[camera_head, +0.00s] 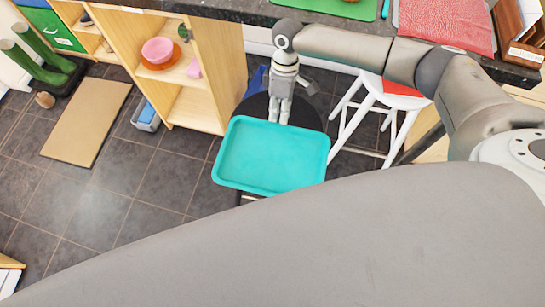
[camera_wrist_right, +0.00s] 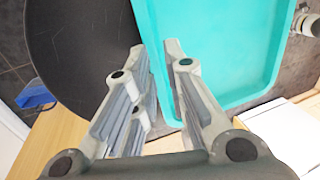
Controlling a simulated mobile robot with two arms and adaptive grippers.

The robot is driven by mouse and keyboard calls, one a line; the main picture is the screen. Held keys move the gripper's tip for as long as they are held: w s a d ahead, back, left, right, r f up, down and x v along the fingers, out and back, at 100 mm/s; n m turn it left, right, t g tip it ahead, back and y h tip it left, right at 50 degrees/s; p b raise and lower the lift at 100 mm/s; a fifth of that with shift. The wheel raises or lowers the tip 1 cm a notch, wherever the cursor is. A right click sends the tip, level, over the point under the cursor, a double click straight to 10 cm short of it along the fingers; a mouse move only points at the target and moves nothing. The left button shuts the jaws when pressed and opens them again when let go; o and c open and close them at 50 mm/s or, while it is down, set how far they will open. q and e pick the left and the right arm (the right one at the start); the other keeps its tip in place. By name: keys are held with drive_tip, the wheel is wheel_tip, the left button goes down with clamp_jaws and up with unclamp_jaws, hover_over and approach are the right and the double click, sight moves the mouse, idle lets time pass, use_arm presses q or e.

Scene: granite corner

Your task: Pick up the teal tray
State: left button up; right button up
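The teal tray (camera_head: 271,155) is a shallow rectangle with rounded corners and a raised rim, and it looks empty. It lies partly over a round black seat (camera_head: 308,113) and reaches past its near side. My right gripper (camera_head: 279,121) points down at the tray's far rim. In the right wrist view the tray (camera_wrist_right: 225,45) fills the upper right, and the gripper's fingers (camera_wrist_right: 158,48) stand a little apart, one on each side of the tray's edge as seen from there. I cannot tell whether they touch the rim. My left gripper is not in view.
A white stool (camera_head: 366,105) with a red top stands right of the tray, under the dark counter edge. A wooden shelf (camera_head: 205,75) with pink bowls stands at the left. Tiled floor (camera_head: 110,200) is clear left of the tray. A brown board (camera_head: 87,122) lies there.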

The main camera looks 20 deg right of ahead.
sight(276, 127)
drive_tip(key=x, duration=0.5)
drive_tip(key=shift+w+a+f, duration=0.2)
clamp_jaws()
drive_tip(key=shift+r, duration=0.2)
